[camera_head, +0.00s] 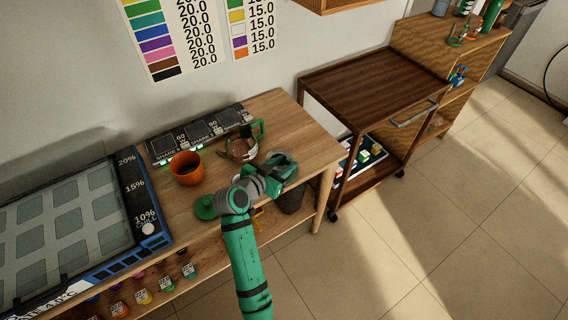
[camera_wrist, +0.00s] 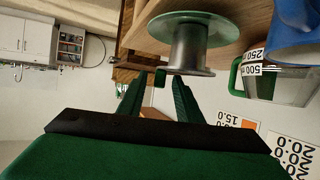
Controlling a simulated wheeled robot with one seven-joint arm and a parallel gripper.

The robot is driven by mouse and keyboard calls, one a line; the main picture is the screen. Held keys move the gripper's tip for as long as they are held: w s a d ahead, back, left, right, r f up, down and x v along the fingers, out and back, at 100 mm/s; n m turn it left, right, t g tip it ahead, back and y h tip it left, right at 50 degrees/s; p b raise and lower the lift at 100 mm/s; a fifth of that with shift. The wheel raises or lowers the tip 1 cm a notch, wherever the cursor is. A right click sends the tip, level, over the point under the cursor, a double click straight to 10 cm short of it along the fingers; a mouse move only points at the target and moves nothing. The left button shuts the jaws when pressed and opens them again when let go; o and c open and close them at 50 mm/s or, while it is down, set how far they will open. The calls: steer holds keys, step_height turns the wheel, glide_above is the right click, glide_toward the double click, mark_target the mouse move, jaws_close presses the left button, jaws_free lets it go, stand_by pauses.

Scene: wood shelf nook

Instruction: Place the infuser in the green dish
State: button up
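The infuser (camera_wrist: 190,46), a metal cylinder with a wide green flange and a narrower rim, stands on the tabletop just beyond my fingertips in the wrist view, which is upside down. My gripper (camera_wrist: 160,75) is open, with a gap between its fingers; the right fingertip overlaps the infuser's rim in the picture, and I cannot tell if they touch. In the head view my gripper (camera_head: 284,168) is over the right part of the wooden table and hides most of the infuser. The green dish (camera_head: 205,207) lies flat on the table, left of my wrist, and looks empty.
An orange pot (camera_head: 187,168) and a jug with a green handle (camera_head: 242,149) stand behind the dish. Scales (camera_head: 198,133) line the table's back. A blue object (camera_wrist: 300,35) shows in the wrist view. A dark wooden cart (camera_head: 375,85) stands to the right.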

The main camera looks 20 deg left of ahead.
steer(key=shift+r, duration=0.25)
steer(key=v, duration=1.2)
steer(key=s+d+f+n+y, duration=0.5)
steer(key=s+d+f, duration=0.7)
steer(key=s+f, duration=0.3)
steer(key=s+d+r, duration=0.3)
steer(key=s, duration=0.2)
steer(key=s+d+r+m+t+h, duration=0.1)
steer(key=s+d+r, duration=0.1)
steer(key=s+d, duration=0.2)
steer(key=s+d+r+m+t, duration=0.1)
steer(key=s+d+r, duration=0.2)
steer(key=s, duration=0.5)
steer(key=shift+s+d+r, duration=0.15)
steer(key=shift+r, duration=0.2)
